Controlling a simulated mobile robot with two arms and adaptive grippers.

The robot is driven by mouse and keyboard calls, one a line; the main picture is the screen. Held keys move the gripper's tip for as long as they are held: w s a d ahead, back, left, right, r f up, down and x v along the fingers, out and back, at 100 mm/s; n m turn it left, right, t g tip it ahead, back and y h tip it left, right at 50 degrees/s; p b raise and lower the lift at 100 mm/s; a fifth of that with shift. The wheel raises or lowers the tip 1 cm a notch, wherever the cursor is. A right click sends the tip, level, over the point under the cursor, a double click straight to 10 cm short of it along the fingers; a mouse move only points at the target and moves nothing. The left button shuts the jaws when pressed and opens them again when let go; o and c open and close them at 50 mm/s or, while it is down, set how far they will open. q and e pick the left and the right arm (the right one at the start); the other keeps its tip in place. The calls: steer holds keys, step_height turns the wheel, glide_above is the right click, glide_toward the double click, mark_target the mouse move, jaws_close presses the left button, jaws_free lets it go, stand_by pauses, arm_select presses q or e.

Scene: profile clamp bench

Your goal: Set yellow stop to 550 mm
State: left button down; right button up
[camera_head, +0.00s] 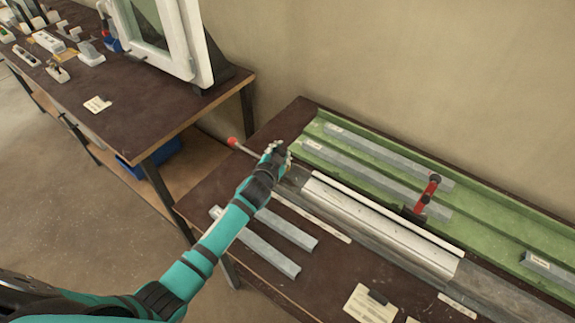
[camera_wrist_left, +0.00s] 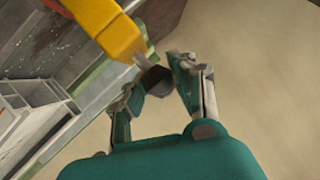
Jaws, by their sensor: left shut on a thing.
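In the left wrist view the yellow stop (camera_wrist_left: 106,26) shows at the top, above a metal rail. My left gripper (camera_wrist_left: 155,76) is shut on a dark grey knob (camera_wrist_left: 157,82) beside the stop. In the head view my left gripper (camera_head: 276,156) is at the left end of the clamp bench and hides the stop. A pale scale strip (camera_head: 312,217) runs along the front of the bench; its marks are too small to read. My right gripper is not in view.
A white profile (camera_head: 380,222) lies along the bench, with a red-handled clamp (camera_head: 427,192) behind it. Another red-tipped handle (camera_head: 234,142) sticks out left of my gripper. Loose grey bars (camera_head: 255,243) lie in front. A second table (camera_head: 150,100) stands at left.

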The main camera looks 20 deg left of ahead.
arm_select(q)
steer(key=shift+w+a+f, duration=0.15)
steer(key=shift+a, duration=0.6)
steer(key=shift+d, duration=0.1)
steer(key=c, duration=1.4)
jaws_free()
steer(key=o, duration=0.4)
steer(key=shift+s+r, duration=0.2)
steer(key=shift+s, duration=0.05)
steer(key=v, duration=1.1)
steer(key=shift+s, duration=0.3)
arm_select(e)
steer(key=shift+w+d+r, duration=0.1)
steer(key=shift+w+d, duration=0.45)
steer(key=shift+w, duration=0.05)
